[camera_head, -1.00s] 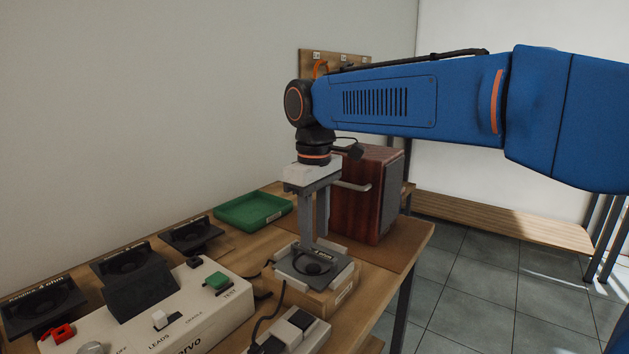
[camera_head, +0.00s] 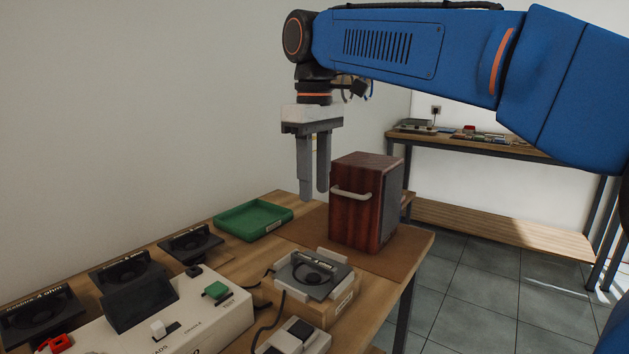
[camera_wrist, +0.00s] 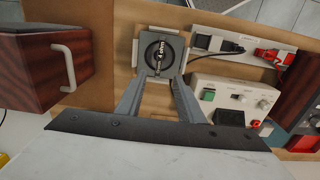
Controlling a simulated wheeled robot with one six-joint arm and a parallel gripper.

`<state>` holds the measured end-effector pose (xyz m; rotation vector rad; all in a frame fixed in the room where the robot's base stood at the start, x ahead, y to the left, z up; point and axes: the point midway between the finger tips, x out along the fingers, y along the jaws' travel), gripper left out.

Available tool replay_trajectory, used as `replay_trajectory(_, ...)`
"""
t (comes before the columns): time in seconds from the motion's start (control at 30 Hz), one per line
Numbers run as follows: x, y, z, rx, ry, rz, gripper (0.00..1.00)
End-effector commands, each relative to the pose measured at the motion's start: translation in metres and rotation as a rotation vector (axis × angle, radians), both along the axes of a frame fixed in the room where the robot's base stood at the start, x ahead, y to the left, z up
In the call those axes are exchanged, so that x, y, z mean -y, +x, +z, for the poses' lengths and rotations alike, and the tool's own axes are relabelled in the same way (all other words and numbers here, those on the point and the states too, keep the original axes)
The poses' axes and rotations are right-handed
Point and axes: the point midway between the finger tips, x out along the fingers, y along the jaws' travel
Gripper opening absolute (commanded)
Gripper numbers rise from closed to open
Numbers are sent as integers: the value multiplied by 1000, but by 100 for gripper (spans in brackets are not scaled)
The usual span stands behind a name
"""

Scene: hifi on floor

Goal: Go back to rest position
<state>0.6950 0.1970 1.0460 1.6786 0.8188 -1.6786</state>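My gripper (camera_head: 314,193) hangs fingers down above the bench, left of the wooden speaker box. In the wrist view its two fingers (camera_wrist: 159,82) stand apart with nothing between them. The square dark speaker driver (camera_head: 316,275) lies in the pale cradle (camera_head: 346,303) below my gripper, clear of the fingers. The driver also shows beyond the fingertips in the wrist view (camera_wrist: 160,52).
The reddish speaker box (camera_head: 352,215) with a pale handle stands close beside my fingers. A green tray (camera_head: 252,219), several drivers (camera_head: 128,269) and a white test unit (camera_head: 220,318) occupy the bench (camera_head: 262,272). A second bench (camera_head: 460,144) stands behind; open floor lies right.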

Motion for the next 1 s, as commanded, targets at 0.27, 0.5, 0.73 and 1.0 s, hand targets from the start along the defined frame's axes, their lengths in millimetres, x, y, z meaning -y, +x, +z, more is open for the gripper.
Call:
replay_trajectory(0.27,0,0,5,1,1,0,34)
replay_trajectory(0.5,0,0,24,2,1,0,34)
replay_trajectory(0.73,-1,1,42,2,1,0,34)
replay_trajectory(1.0,0,1,64,2,1,0,34)
